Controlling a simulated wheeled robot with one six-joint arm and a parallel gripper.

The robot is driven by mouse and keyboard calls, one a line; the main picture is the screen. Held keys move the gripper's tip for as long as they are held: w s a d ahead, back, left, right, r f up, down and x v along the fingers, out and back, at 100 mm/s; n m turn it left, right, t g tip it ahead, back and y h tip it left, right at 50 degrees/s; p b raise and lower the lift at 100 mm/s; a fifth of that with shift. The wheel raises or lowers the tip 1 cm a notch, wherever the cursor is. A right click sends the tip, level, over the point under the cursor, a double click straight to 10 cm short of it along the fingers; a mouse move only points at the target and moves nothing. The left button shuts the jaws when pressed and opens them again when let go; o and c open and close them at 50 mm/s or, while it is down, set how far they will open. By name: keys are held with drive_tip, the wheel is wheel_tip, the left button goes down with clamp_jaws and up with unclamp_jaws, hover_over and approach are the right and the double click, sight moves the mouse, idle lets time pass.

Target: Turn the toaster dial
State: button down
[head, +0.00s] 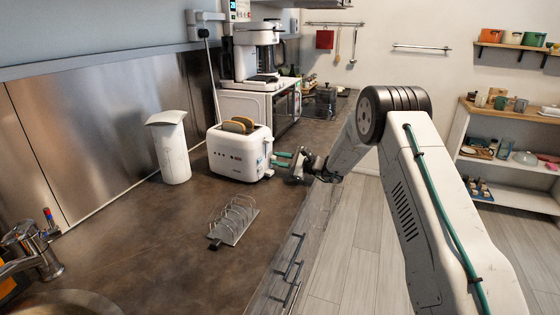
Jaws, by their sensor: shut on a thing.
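A white toaster (236,154) stands on the dark counter, with two slices of bread (238,125) showing in its top slots. Small dark marks show on its front face. My gripper (277,160) is at the right end of the toaster, with its green-tipped fingers against that end. It is shut on a small part there, which I take to be the toaster dial; the fingers hide most of it. A small lever (268,173) sticks out low at that end.
A wire toast rack (235,218) stands on the counter (170,240) in front of the toaster, and a white canister (170,147) is to its left. A white oven (258,108) with a coffee maker (257,50) on top stands behind. A sink tap (30,245) is at the lower left.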

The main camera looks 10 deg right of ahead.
drive_tip(key=shift+n, duration=1.1)
drive_tip(key=c, duration=1.2)
unclamp_jaws()
drive_tip(key=shift+c, duration=0.2)
drive_tip(key=v, duration=0.8)
drive_tip(key=shift+a, duration=0.1)
